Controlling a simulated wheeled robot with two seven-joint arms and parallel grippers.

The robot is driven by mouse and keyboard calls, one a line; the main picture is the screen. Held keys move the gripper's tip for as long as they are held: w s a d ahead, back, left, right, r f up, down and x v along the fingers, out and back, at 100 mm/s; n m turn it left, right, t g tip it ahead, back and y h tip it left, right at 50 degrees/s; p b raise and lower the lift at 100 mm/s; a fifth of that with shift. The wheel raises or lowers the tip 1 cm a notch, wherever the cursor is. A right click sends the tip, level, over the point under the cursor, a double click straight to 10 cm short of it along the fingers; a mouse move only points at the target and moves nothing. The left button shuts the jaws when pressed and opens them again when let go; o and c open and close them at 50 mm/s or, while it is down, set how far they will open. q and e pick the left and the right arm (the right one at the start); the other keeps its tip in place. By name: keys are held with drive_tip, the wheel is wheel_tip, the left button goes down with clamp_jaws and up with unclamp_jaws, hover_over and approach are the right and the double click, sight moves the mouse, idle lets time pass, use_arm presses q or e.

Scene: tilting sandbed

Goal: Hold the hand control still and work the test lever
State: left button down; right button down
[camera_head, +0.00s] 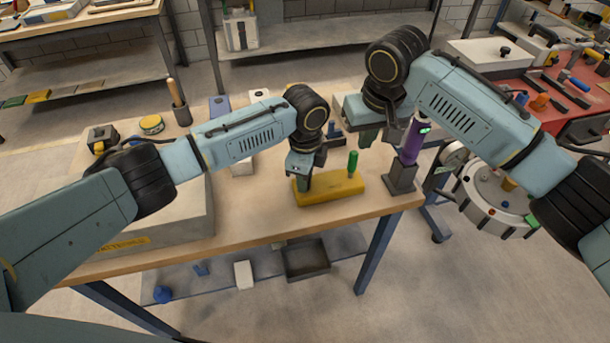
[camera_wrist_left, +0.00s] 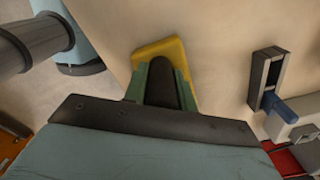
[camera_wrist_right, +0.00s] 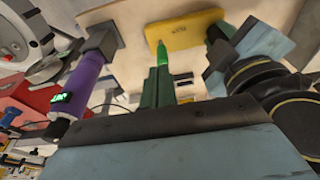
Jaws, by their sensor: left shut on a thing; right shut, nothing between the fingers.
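The yellow hand control (camera_head: 330,190) lies on the wooden table near its front edge. It also shows in the left wrist view (camera_wrist_left: 168,48) and the right wrist view (camera_wrist_right: 187,30). A green upright lever (camera_head: 352,163) stands at its right end; it also shows in the right wrist view (camera_wrist_right: 162,54). My left gripper (camera_head: 302,178) is shut on a dark grip at the left end of the hand control. My right gripper (camera_head: 368,138) is shut and empty, just above and right of the lever; I cannot tell whether they touch.
A purple cylinder (camera_head: 412,141) with a lit green display stands in a dark holder (camera_head: 400,178) at the table's right corner. A dark slotted block with a blue handle (camera_wrist_left: 283,108) lies nearby. A large grey box (camera_head: 150,210) fills the table's left. A round white machine (camera_head: 488,205) stands right.

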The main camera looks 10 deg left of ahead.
drive_tip(key=shift+f, duration=2.65)
drive_tip(key=shift+f, duration=0.1)
drive_tip(key=shift+f, duration=1.9)
drive_tip(key=shift+s, duration=0.1)
drive_tip(key=shift+s+d, duration=1.15)
drive_tip(key=shift+s, duration=1)
wheel_tip(320, 180, up, 8)
